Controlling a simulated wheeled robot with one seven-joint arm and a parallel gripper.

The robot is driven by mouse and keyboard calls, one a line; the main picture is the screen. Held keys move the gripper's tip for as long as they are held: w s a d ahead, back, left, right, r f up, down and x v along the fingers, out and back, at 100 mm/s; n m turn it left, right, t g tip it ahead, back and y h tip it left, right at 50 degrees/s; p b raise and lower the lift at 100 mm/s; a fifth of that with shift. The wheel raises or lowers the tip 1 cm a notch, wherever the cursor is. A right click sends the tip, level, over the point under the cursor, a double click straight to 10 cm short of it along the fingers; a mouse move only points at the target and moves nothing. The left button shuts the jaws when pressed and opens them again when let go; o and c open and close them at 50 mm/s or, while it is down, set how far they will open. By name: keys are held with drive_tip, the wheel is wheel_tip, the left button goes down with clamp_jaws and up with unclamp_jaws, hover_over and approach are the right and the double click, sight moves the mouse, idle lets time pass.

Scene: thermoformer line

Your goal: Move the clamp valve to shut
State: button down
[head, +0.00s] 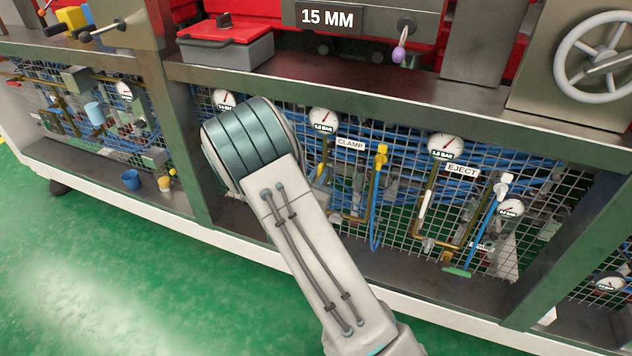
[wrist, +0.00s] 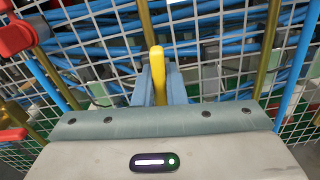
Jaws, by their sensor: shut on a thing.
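The clamp valve's yellow lever (wrist: 156,68) stands between the two blue fingers of my gripper (wrist: 158,84) in the wrist view. The fingers are shut on it. In the head view a bit of the yellow lever (head: 321,172) shows just right of my arm, on the brass pipe below a gauge. The CLAMP label (head: 351,144) is to its upper right. My gripper is hidden behind my own arm in the head view. The valve body is also hidden, so I cannot tell its exact setting.
A wire mesh panel with blue hoses lies behind the lever. A yellow fitting (head: 381,157) is to the right, then the EJECT label (head: 462,170) and a white lever (head: 425,205). A red part (wrist: 18,37) is at the wrist view's upper left. Green floor is clear in front.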

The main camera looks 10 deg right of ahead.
drive_tip(key=shift+s+d+f+m+b, duration=0.2)
drive_tip(key=shift+d+f+m+b, duration=0.1)
drive_tip(key=shift+m+b, duration=0.45)
drive_tip(key=shift+r+m, duration=0.15)
drive_tip(key=shift+m, duration=0.2)
drive_tip(key=m+b, duration=0.2)
drive_tip(key=b, duration=0.1)
drive_tip(key=d+m+b, duration=0.1)
drive_tip(key=shift+s+f+m+b, duration=0.3)
drive_tip(key=shift+s+f+b, duration=0.05)
drive_tip(key=shift+s, duration=0.05)
